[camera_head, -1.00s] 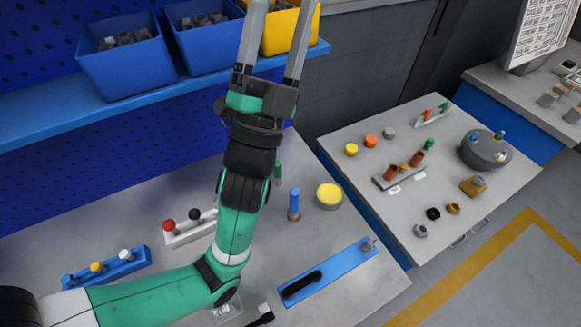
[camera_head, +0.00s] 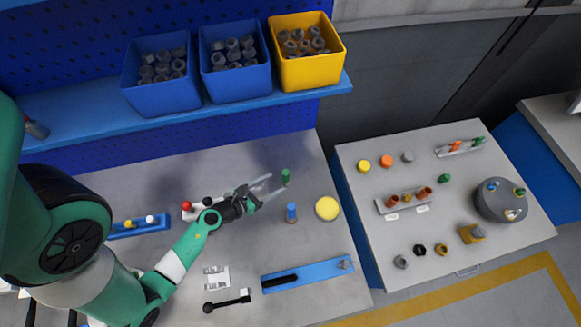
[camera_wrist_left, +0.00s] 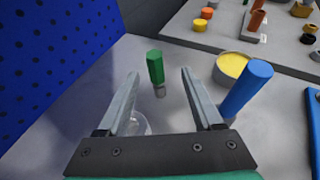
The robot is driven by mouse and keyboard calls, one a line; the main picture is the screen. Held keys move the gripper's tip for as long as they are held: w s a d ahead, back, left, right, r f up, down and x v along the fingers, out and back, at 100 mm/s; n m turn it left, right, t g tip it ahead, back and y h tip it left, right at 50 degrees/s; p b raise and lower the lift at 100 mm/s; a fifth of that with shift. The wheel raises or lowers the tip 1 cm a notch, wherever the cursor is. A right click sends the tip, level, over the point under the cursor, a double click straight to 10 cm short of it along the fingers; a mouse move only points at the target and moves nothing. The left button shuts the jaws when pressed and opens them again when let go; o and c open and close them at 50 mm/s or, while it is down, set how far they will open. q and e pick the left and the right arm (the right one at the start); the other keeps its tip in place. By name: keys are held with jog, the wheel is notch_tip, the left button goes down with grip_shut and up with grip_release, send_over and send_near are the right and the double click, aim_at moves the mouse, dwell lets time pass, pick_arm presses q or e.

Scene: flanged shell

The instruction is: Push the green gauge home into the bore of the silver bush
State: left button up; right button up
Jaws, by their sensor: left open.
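The green gauge (camera_head: 285,177) stands at the back of the near table, a green grip above a short metal end. In the left wrist view the gauge (camera_wrist_left: 155,68) appears between the fingers, with its metal end below. My left gripper (camera_head: 278,183) is open and low, its fingers pointing at the gauge; the wrist view (camera_wrist_left: 160,73) shows a gap on both sides. I cannot tell for sure which thing is the silver bush. My right gripper is not in view.
A blue peg (camera_head: 291,212) and a yellow-topped disc (camera_head: 327,208) stand right of the gauge. A blue plate with a black handle (camera_head: 305,274) lies in front. Bins (camera_head: 306,50) sit on the shelf behind.

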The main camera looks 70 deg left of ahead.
aim_at(285, 176)
pick_arm(q)
jog(key=x, duration=0.5)
jog(key=shift+w+a, duration=0.1)
jog(key=shift+w, duration=0.05)
jog(key=b+x, duration=0.1)
jog(key=x, duration=0.4)
jog(key=shift+a+b, duration=0.35)
jog(key=shift+a, duration=0.05)
grip_shut()
dwell(0.7)
